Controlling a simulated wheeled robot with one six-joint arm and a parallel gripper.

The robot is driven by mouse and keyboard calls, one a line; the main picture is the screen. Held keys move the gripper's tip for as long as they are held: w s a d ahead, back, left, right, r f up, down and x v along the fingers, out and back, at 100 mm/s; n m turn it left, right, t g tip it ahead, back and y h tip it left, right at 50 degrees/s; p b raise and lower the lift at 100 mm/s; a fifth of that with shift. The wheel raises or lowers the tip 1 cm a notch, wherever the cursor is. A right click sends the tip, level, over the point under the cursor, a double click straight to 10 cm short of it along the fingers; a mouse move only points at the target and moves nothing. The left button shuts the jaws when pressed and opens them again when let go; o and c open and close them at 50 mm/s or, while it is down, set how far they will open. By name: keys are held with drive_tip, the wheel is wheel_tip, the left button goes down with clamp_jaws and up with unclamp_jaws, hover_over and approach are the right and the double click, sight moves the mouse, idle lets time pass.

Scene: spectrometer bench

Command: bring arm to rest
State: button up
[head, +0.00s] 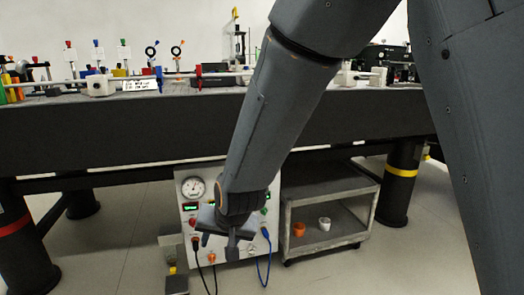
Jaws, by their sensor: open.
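My arm (281,105) reaches down from the top right of the head view, across the front of the optical bench. My gripper (205,270) is at its lower end, in front of a white instrument panel (191,189). It is open, and I see nothing between its fingers. The arm hides part of the panel and part of the bench edge. I cannot tell whether the gripper touches the panel.
The dark bench (90,133) carries several optical mounts along its top. A grey cart (365,205) holds an orange cup (298,229) and a white cup (324,224) right of the panel. Dark and blue cables hang from the panel. Floor at left (110,255) is clear.

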drive_tip(key=s+d+r+n+g+h, duration=0.1)
drive_tip(key=s+d+r+n+g, duration=0.15)
drive_tip(key=s, duration=0.55)
drive_tip(key=s+d+r+n+g, duration=0.15)
drive_tip(key=s+d, duration=0.25)
drive_tip(key=s, duration=0.4)
drive_tip(key=s+d+r+n+g+h, duration=0.1)
drive_tip(key=s+d+n, duration=0.15)
drive_tip(key=s, duration=0.55)
drive_tip(key=d+r+m+p, duration=0.3)
drive_tip(key=d+r+p, duration=0.7)
drive_tip(key=r+p, duration=0.3)
drive_tip(key=d+r+m+h+p, duration=0.1)
drive_tip(key=d+r+m+p, duration=0.2)
drive_tip(key=d+r+p, duration=0.8)
wheel_tip(320, 180, up, 3)
drive_tip(key=p, duration=0.7)
drive_tip(key=shift+s+d+m+p, duration=0.2)
drive_tip(key=shift+s+m+p, duration=0.15)
drive_tip(key=shift+p, duration=0.05)
